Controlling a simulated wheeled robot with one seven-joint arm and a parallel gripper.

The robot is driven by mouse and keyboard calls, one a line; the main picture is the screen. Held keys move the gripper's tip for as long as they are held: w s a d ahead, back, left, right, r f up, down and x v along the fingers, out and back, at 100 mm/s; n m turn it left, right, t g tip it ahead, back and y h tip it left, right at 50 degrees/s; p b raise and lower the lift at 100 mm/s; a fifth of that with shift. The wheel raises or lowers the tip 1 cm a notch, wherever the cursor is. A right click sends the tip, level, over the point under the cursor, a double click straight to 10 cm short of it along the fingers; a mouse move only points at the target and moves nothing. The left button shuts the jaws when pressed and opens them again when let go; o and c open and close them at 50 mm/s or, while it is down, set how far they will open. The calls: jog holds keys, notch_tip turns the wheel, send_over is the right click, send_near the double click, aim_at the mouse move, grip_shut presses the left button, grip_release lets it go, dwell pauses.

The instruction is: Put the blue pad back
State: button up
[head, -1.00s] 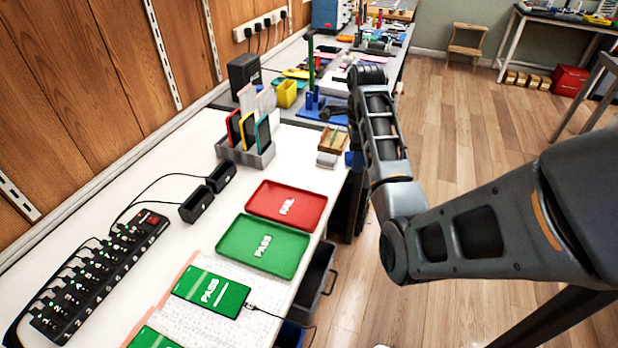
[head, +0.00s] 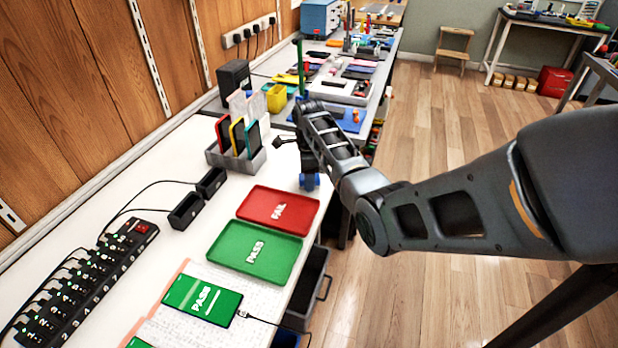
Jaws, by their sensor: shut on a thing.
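My gripper (head: 308,174) points down above the white bench, just behind the red FAIL tray (head: 245,211). It is shut on a small blue thing, which looks like the blue pad (head: 311,183). Only the lower part of the pad shows below the jaws. I cannot tell whether the pad touches the bench top. My forearm and wrist hide the bench just behind and to the right of the gripper.
A grey holder (head: 222,160) with several upright phones stands left of my gripper. The green PASS tray (head: 214,254) lies in front of the red one. A blue mat (head: 350,125) lies behind my arm. Bare bench (head: 170,150) shows left of the holder.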

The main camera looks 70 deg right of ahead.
jog(key=shift+f, duration=0.2)
jog(key=shift+f, duration=0.15)
jog(key=o, duration=1.3)
notch_tip(320, 180, up, 12)
jog(key=shift+r+b, duration=0.15)
jog(key=shift+b, duration=0.15)
